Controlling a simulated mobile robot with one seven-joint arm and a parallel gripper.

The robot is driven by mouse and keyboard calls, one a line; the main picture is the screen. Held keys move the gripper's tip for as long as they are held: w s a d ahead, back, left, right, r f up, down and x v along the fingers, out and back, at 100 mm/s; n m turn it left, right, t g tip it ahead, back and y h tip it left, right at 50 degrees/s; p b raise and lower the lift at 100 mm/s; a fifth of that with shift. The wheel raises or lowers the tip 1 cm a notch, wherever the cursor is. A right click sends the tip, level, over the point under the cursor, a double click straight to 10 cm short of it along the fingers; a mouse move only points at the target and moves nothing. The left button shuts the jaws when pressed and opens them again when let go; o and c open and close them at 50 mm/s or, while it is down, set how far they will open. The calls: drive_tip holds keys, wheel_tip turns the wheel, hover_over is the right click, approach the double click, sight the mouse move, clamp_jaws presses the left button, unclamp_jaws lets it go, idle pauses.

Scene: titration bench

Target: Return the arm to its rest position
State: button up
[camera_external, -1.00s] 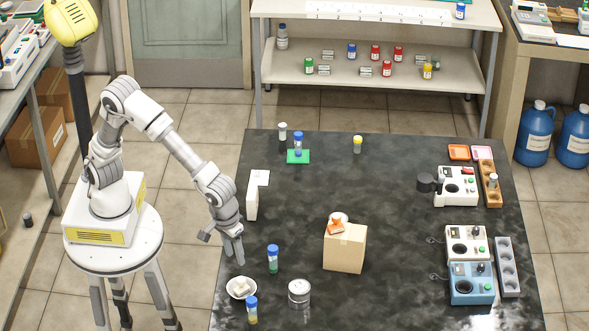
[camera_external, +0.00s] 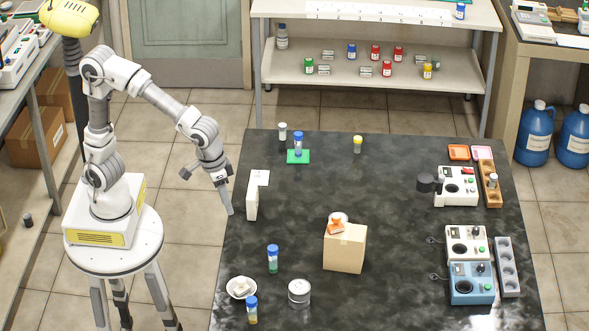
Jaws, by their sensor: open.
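My gripper (camera_external: 226,202) hangs at the left edge of the black bench (camera_external: 390,200), fingers pointing down, with nothing visible between them. It is open, though its fingers overlap from this angle. My arm is bent, with its elbow high above its base on the round white stand (camera_external: 115,250). The gripper is just left of an upright white block (camera_external: 252,200) and shows apart from the bench items.
Blue-capped vials (camera_external: 273,259), a white dish (camera_external: 241,288) and a metal tin (camera_external: 299,292) stand at the front left. A cardboard box (camera_external: 345,248) is mid-bench. A green mat (camera_external: 298,156) holds a vial at the back. Instruments (camera_external: 472,283) line the right.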

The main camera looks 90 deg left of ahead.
drive_tip(key=s+a+r+m+t, duration=0.1)
drive_tip(key=s+a+r+m, duration=0.1)
drive_tip(key=s+a, duration=0.3)
drive_tip(key=s+a+r+m+t, duration=0.2)
drive_tip(key=s+a+r, duration=0.3)
drive_tip(key=s, duration=0.5)
drive_tip(key=shift+s+a+m+p, duration=0.15)
drive_tip(key=shift+a+m+p, duration=0.25)
drive_tip(key=shift+m, duration=0.1)
